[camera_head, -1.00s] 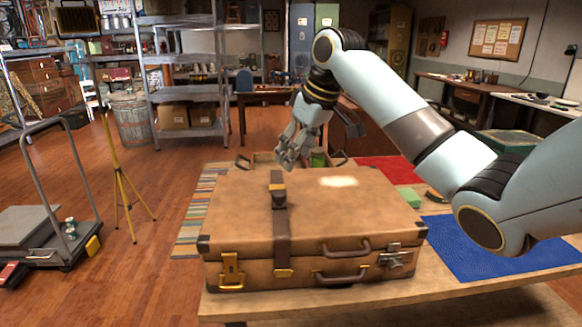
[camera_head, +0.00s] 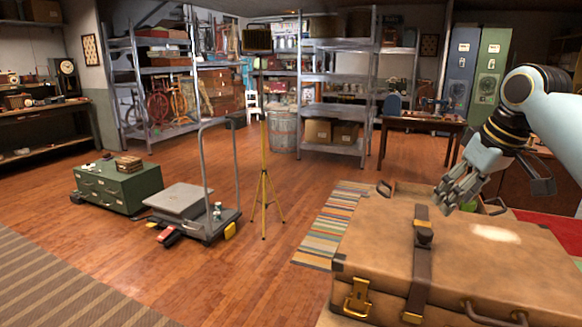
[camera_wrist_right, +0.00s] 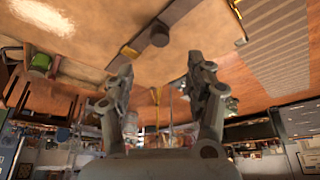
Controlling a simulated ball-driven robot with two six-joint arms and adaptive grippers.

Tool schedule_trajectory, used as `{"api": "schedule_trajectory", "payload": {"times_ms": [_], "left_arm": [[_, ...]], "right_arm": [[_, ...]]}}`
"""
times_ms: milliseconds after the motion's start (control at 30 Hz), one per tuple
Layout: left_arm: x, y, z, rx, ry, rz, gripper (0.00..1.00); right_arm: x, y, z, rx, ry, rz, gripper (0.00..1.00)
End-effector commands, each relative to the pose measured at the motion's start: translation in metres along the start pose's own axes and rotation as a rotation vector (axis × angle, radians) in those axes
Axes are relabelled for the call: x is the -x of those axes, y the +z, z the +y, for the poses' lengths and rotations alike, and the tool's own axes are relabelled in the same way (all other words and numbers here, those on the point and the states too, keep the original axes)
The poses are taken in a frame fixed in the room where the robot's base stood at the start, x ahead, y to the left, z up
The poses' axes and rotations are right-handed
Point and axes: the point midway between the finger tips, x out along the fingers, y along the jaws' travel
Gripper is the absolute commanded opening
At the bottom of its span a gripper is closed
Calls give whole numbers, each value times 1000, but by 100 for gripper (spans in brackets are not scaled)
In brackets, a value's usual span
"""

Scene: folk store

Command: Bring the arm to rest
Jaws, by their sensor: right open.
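My right gripper (camera_head: 458,192) hangs over the back part of the brown leather suitcase (camera_head: 380,240) in the head view. Its fingers are apart and hold nothing. The right arm comes in from the right edge. In the right wrist view the open fingers (camera_wrist_right: 162,88) have nothing between them, and the suitcase (camera_wrist_right: 110,30) fills the upper part. The suitcase is closed, with a dark strap (camera_head: 421,262) and a brass latch (camera_head: 356,298). My left gripper is not in view.
The suitcase rests on a table at the lower right. A striped rug (camera_head: 325,228) lies on the floor beyond it. A platform trolley (camera_head: 185,205), a yellow tripod (camera_head: 264,200) and a green chest (camera_head: 118,186) stand to the left. Open wooden floor lies between.

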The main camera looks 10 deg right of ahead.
Motion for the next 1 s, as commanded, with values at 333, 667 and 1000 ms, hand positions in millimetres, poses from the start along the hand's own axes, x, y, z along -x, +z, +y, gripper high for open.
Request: {"api": "schedule_trajectory", "payload": {"times_ms": [333, 667, 1000], "left_arm": [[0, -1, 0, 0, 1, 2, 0], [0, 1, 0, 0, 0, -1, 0], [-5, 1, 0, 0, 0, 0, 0]], "right_arm": [[-62, 163, -111, 4, 52, -65, 55], [-39, 257, -160, -61, 97, -78, 55], [-24, 311, -176, -124, 142, -94, 55]]}}
